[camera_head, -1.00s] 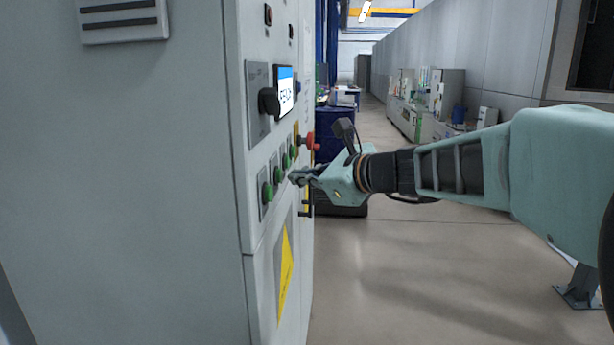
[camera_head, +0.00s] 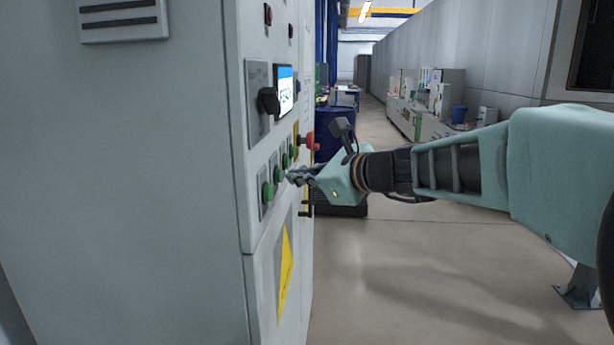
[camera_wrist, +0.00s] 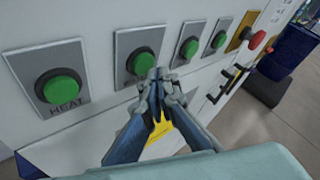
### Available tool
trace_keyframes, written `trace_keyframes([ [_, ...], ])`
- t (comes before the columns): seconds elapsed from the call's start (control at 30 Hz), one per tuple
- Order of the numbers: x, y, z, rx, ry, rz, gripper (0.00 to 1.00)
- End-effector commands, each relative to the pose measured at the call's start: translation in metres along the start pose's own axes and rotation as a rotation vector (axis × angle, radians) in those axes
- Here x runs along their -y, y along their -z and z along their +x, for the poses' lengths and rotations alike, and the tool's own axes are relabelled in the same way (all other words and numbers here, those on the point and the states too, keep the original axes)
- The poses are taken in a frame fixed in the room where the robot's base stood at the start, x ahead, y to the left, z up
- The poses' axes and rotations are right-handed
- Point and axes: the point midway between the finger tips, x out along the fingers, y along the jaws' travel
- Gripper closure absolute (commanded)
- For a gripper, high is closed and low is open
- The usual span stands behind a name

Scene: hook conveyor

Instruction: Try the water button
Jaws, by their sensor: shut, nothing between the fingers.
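Several green push buttons sit in a row on the grey cabinet's panel. The nearest (camera_wrist: 62,88) is labelled HEAT and also shows in the head view (camera_head: 267,193). The second green button (camera_wrist: 141,63) also shows in the head view (camera_head: 279,174); its label is partly covered by my fingers and I cannot read it. No label can be read as water. My gripper (camera_wrist: 161,76) is shut and empty, its fingertips at the lower right edge of the second button in the wrist view. In the head view my gripper (camera_head: 291,178) is close to the panel; I cannot tell whether it touches.
A red mushroom button (camera_head: 308,141) on a yellow plate sits beyond the green ones. A black rotary switch (camera_head: 268,101) and a lit screen (camera_head: 285,91) are above. Black handles (camera_wrist: 222,86) stick out of the cabinet.

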Motion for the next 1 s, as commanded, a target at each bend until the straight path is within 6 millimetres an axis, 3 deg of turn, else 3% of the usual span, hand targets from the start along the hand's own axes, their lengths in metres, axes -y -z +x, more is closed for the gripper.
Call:
trace_keyframes([
  [1.0, -0.0055, -0.0054, 0.0074, 0.001, -0.001, -0.001, 1.0],
])
